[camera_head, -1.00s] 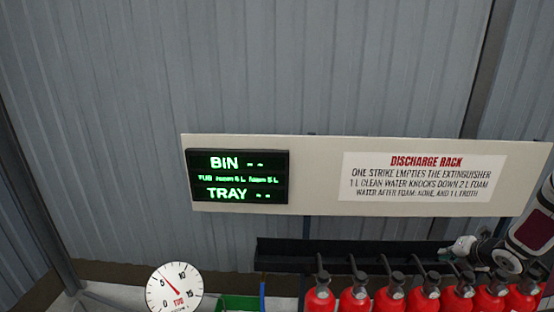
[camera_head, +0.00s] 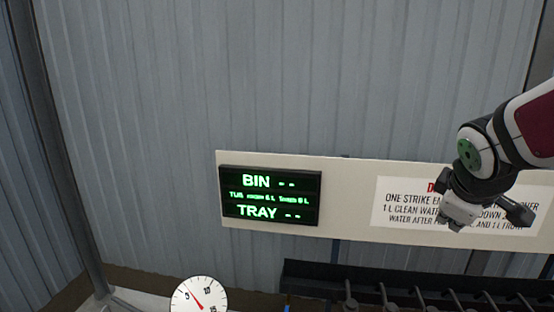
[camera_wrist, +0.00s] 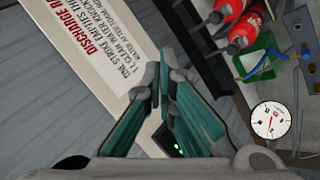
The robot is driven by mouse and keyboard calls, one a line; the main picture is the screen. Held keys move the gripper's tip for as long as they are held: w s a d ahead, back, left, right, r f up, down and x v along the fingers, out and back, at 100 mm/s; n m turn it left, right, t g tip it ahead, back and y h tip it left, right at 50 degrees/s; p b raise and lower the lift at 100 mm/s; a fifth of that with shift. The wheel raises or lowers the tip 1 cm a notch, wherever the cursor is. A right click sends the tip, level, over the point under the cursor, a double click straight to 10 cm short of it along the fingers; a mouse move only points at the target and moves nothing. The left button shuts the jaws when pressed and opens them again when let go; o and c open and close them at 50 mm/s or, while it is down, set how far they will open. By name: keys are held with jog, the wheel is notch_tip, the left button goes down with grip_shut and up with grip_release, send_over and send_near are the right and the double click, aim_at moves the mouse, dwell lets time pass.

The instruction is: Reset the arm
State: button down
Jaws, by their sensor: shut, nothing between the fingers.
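My gripper (camera_wrist: 160,72) is in the wrist view with its two teal-padded fingers together at the tips and nothing between them. In the head view my gripper (camera_head: 458,212) is raised at the right, in front of the printed discharge rack sign (camera_head: 391,205), and covers part of its text. It is above the black rack (camera_head: 320,278) and apart from it. The fingers are hard to make out there.
A lit display (camera_head: 270,197) reads BIN and TRAY with dashes. A round dial (camera_head: 198,297) is at the bottom. Red extinguishers (camera_wrist: 248,30) and a green container (camera_wrist: 262,48) show in the wrist view. Bare corrugated wall (camera_head: 260,80) fills the upper left.

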jog(key=s+a+m+g+y, duration=0.1)
jog(key=s+a+m+y, duration=0.3)
jog(key=s+a, duration=1.2)
jog(key=m, duration=0.3)
jog(key=shift+s+a+r, duration=0.2)
jog(key=shift+s+r, duration=0.05)
jog(key=shift+r, duration=0.05)
